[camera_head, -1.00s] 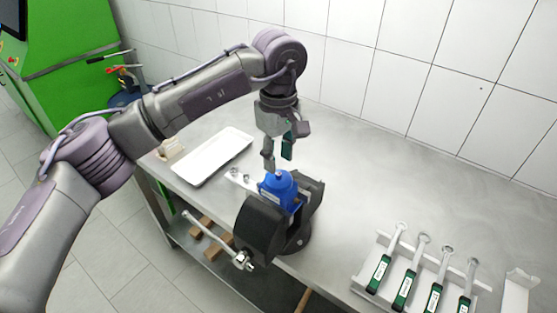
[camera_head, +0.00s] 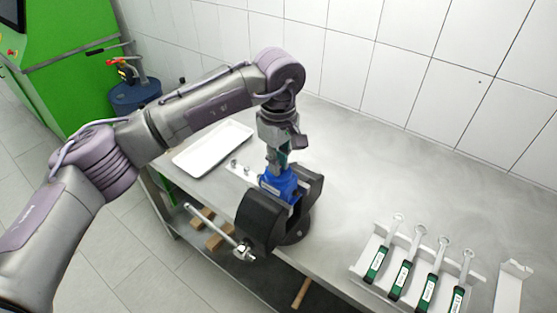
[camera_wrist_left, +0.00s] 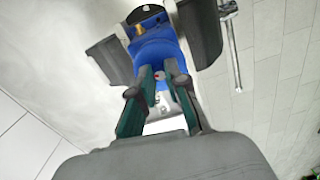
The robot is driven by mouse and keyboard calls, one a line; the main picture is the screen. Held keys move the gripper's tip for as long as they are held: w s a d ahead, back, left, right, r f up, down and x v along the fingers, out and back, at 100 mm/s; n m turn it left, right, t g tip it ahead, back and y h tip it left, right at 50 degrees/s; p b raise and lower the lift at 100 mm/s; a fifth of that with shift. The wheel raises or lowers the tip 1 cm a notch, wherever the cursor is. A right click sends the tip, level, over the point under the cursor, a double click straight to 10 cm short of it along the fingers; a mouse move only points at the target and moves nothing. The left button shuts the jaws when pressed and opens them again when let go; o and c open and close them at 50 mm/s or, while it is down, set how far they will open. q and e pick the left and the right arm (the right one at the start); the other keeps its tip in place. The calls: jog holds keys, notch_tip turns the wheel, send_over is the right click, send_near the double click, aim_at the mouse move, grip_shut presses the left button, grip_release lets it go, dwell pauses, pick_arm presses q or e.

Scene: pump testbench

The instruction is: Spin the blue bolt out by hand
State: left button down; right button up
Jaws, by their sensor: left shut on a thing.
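A blue pump body (camera_head: 276,186) is held between the dark jaws of a bench vise (camera_head: 262,222). My left gripper (camera_head: 277,166) points straight down over the top of the pump, with its fingertips at the pump's top. In the left wrist view my left gripper (camera_wrist_left: 164,82) is shut at the top of the blue pump (camera_wrist_left: 158,50), and a small piece shows between the fingertips. The fingers hide most of the bolt, so I cannot make out its colour or how far it stands out. My right gripper is not in view.
A white tray (camera_head: 213,148) lies on the steel table behind the vise, with a small plate of fittings (camera_head: 240,170) beside it. A rack of green-handled wrenches (camera_head: 366,276) stands at the right. The table's middle right is clear. The vise handle (camera_head: 212,226) juts past the front edge.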

pick_arm(q)
jog(key=shift+f+n+b, duration=0.15)
jog(key=shift+n+b, duration=0.35)
jog(key=shift+b, duration=0.4)
jog(key=n+b, duration=0.4)
jog(key=shift+f+b, duration=0.1)
jog(key=shift+b, duration=0.2)
jog(key=n+b, duration=0.2)
jog(key=n, duration=0.1)
jog(key=shift+n+b, duration=0.4)
jog(key=n+b, duration=0.3)
jog(key=n, duration=0.2)
jog(key=n+b, duration=0.1)
jog(key=n, duration=0.2)
jog(key=shift+r+n+b, duration=0.25)
jog(key=shift+n+b, duration=0.65)
jog(key=shift+n, duration=0.8)
